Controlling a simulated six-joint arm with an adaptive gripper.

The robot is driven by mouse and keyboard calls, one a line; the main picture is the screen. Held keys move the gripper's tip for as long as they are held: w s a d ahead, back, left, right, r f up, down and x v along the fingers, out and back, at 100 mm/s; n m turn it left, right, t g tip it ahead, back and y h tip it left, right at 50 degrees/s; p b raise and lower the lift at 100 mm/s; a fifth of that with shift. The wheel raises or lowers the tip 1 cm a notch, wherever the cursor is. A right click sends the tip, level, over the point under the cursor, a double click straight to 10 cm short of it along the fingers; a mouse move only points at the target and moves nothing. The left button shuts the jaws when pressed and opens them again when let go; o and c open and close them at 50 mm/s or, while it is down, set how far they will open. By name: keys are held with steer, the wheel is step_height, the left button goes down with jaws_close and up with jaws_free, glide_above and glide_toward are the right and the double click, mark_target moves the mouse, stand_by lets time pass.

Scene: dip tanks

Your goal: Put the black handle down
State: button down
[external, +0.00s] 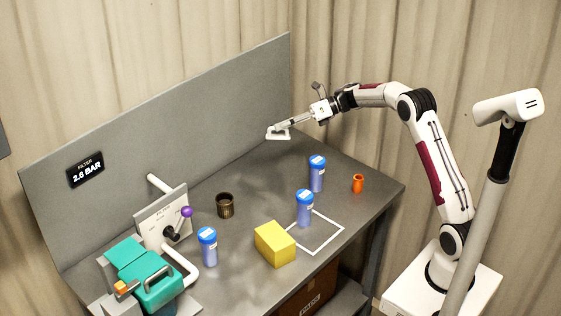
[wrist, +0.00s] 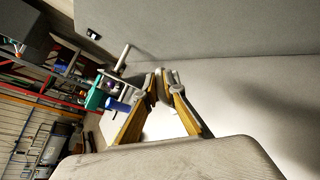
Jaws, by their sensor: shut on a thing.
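On the white filter panel (external: 150,222) at the left of the bench, a black hub (external: 172,233) carries a short lever with a purple knob (external: 187,211). The lever points up and right. No other black handle shows clearly. My gripper (external: 279,131) is far from it, above the back right of the bench. It is shut on a white piece (external: 284,135) whose exact form I cannot tell. In the wrist view the yellow-sided fingers of my gripper (wrist: 164,78) come close together at their tips, with a white surface between them.
Blue bottles (external: 317,174), a yellow block (external: 275,243), a dark cup (external: 225,205) and an orange cup (external: 358,183) stand on the grey bench (external: 265,188). A teal device (external: 150,285) stands front left. A grey back wall (external: 200,110) borders the bench.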

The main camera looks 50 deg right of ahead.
steer(key=d+f+m+t+h, duration=0.2)
steer(key=d+f+m+h, duration=0.1)
steer(key=d, duration=0.4)
steer(key=s+d+f+m+t+h, duration=0.1)
steer(key=d+f+m+t+h, duration=0.2)
steer(key=d+m+h, duration=0.2)
steer(key=shift+s+d+t, duration=0.2)
steer(key=shift+d+t, duration=0.1)
steer(key=shift+d, duration=0.9)
steer(key=shift+f, duration=0.1)
steer(key=shift+f, duration=3.1)
steer(key=shift+f, duration=1.9)
steer(key=shift+f, duration=0.15)
